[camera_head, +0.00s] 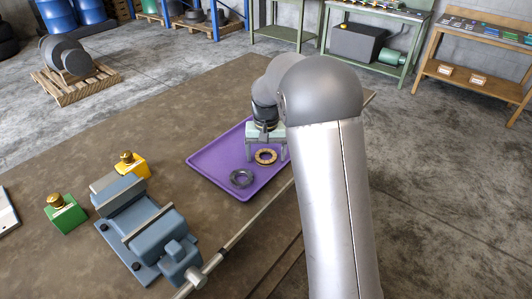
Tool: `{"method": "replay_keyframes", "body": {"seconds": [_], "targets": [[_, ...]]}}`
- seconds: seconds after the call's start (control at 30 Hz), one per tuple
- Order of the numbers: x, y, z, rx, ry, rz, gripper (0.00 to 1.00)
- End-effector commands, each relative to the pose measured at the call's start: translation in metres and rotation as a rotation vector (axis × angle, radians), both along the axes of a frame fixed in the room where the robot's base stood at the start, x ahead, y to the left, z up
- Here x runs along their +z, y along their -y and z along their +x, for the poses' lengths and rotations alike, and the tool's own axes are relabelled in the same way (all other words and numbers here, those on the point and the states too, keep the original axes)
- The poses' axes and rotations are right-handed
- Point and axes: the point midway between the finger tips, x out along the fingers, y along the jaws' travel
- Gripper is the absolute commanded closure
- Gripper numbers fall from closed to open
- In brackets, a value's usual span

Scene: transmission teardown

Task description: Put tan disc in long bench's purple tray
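The tan disc (265,157), a ring with a dark hole, shows over the right part of the purple tray (215,160) and looks to lie flat in it. My gripper (266,154) is above the tray, pointing down. Its two fingers are spread wider than the disc, one on each side, with visible gaps, so it looks open. Whether the fingertips reach the disc's height is hard to tell. A dark grey ring (242,178) lies in the tray to the front left of the disc.
The tray sits on the brown long bench (150,120). A blue-grey vise (150,225) stands front left of the tray, with a yellow block (132,166) and a green block (65,214) nearby. My arm hides the area right of the tray.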

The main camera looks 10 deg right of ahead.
Motion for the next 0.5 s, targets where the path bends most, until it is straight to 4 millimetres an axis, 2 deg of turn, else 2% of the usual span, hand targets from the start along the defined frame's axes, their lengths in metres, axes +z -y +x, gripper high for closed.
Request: {"method": "replay_keyframes", "body": {"seconds": [0.23,0.5], "targets": [[0.014,0.0,0.001,0.0,0.002,0.001,0.18],[0.071,0.0,0.001,0.001,0.005,0.0,0.18]]}}
